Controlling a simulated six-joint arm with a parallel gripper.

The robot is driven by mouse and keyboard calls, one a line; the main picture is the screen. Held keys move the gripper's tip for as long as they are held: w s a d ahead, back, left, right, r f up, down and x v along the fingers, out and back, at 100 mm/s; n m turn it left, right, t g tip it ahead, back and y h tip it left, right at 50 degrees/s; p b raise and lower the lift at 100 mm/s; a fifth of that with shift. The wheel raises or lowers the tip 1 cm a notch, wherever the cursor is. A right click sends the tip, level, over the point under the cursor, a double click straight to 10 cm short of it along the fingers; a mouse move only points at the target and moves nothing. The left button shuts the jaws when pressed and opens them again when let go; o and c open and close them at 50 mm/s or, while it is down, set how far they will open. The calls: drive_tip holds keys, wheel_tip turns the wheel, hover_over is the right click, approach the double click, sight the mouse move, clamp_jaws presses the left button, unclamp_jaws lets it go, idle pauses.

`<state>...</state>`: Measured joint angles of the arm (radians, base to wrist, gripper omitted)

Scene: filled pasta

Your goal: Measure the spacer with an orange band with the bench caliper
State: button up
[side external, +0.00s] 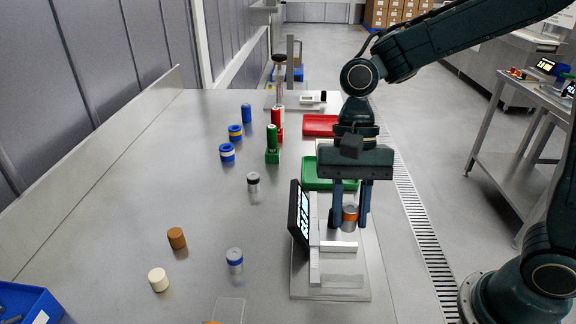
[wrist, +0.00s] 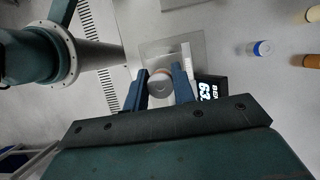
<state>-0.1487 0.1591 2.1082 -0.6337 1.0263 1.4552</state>
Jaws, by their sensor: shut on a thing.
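The spacer with an orange band (side external: 350,221), a grey cylinder, is between the two fingers of my gripper (side external: 351,212). In the wrist view the spacer (wrist: 160,88) shows its round grey top, with a finger closed on each side. My gripper (wrist: 160,78) is shut on it. The bench caliper (side external: 343,283) has a flat plate, pale bars and a tilted black display. In the wrist view its display (wrist: 208,90) is lit, with digits only partly readable. The spacer is over the caliper plate, beside the bars; I cannot tell whether it touches the plate or a jaw.
A grey spacer with a blue band (side external: 235,261), a brown cylinder (side external: 177,239) and a cream cylinder (side external: 158,280) stand left of the caliper. Several other cylinders stand farther back. A green tray (side external: 315,182) and a red tray (side external: 320,125) lie behind the caliper.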

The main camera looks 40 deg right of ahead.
sight(348, 224)
drive_tip(key=shift+f, duration=1.45)
drive_tip(key=shift+f, duration=0.2)
drive_tip(key=shift+f, duration=3.15)
drive_tip(key=shift+f, duration=0.6)
drive_tip(key=o, duration=1.1)
drive_tip(key=shift+r, duration=0.1)
drive_tip(key=v, duration=1.3)
drive_tip(key=shift+w+d+r, duration=0.15)
drive_tip(key=shift+r, duration=0.15)
